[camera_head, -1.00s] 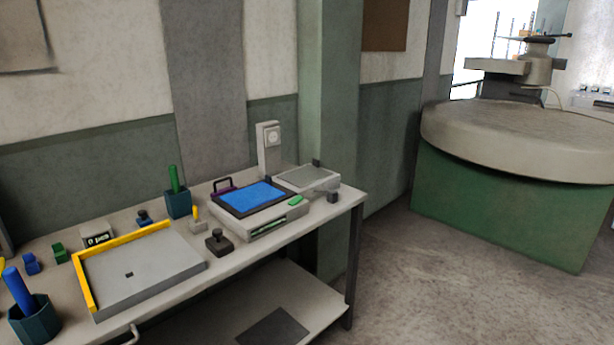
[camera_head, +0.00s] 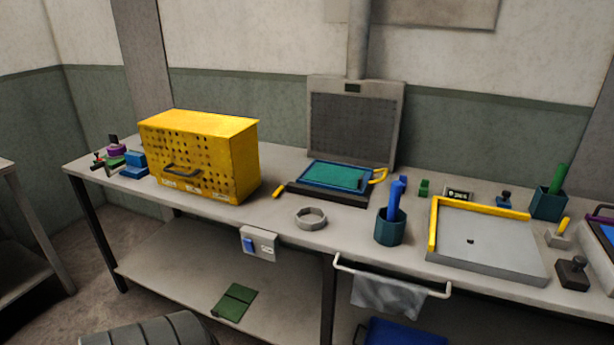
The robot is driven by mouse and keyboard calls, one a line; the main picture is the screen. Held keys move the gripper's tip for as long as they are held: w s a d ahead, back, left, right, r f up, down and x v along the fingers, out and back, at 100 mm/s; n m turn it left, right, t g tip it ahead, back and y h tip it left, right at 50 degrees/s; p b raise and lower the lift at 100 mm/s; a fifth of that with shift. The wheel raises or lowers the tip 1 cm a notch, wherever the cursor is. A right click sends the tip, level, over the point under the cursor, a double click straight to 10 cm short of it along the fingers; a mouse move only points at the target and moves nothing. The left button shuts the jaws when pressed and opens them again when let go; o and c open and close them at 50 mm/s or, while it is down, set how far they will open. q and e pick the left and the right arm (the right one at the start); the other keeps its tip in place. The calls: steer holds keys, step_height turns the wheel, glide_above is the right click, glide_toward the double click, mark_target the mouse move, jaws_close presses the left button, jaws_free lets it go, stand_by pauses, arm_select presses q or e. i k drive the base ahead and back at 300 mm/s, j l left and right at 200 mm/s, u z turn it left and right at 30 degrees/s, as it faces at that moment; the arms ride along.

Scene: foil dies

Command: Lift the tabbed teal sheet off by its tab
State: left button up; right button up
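A teal sheet (camera_head: 331,174) lies flat in a blue-framed dark tray on the workbench, in front of a grey mesh panel. A yellow curved piece (camera_head: 378,176) sticks out at the tray's right edge; I cannot tell whether it is the sheet's tab or part of the tray. Neither of my grippers shows in the head view.
A yellow perforated box (camera_head: 201,153) stands left of the tray. A grey ring (camera_head: 310,219) and a teal cup (camera_head: 390,228) with a blue stick stand in front. A grey plate with yellow rails (camera_head: 487,246) lies right. A towel rail (camera_head: 390,283) juts from the bench front.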

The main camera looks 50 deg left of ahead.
mark_target(342, 178)
steer(key=u, duration=1.5)
steer(key=l+u, duration=0.35)
